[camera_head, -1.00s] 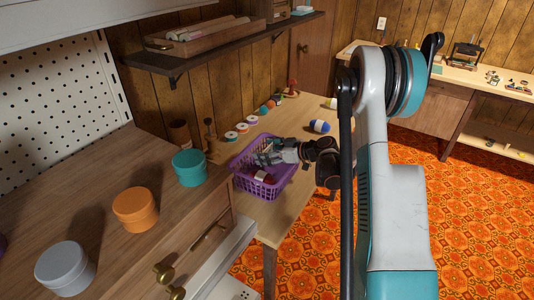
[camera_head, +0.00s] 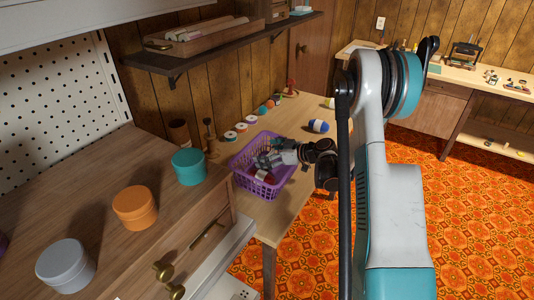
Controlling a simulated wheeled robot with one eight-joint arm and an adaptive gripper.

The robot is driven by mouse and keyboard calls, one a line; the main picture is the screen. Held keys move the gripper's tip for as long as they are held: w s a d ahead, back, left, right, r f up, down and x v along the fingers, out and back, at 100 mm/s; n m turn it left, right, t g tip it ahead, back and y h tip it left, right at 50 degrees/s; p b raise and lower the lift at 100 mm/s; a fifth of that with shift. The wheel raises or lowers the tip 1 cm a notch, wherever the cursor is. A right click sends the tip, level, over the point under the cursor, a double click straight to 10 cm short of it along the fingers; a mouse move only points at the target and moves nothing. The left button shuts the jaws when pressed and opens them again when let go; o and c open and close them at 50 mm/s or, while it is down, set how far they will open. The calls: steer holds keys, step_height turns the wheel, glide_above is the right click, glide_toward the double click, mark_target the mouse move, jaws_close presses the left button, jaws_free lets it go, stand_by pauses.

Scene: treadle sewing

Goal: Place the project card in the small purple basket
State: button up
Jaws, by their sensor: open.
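The small purple basket (camera_head: 283,180) stands on the light wooden table, just past the near cabinet. My gripper (camera_head: 264,160) is over the basket's opening, with its fingers open, at about rim height or inside; the exact depth is hard to tell. Small red and white items (camera_head: 264,176) lie inside the basket. I cannot make out the project card for certain; it may be among these items or hidden by the gripper and the basket wall.
Several thread spools (camera_head: 241,127) line the wall side of the table. Teal (camera_head: 189,167), orange (camera_head: 135,208) and grey (camera_head: 66,266) jars stand on the near cabinet. A wooden shelf (camera_head: 215,50) overhangs the wall side.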

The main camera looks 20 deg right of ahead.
steer(key=shift+a+f, duration=0.1)
steer(key=shift+f, duration=0.05)
steer(key=shift+w+r, duration=0.1)
steer(key=shift+r, duration=0.2)
steer(key=p+v, duration=0.4)
steer(key=v, duration=0.8)
steer(key=shift+r, duration=0.4)
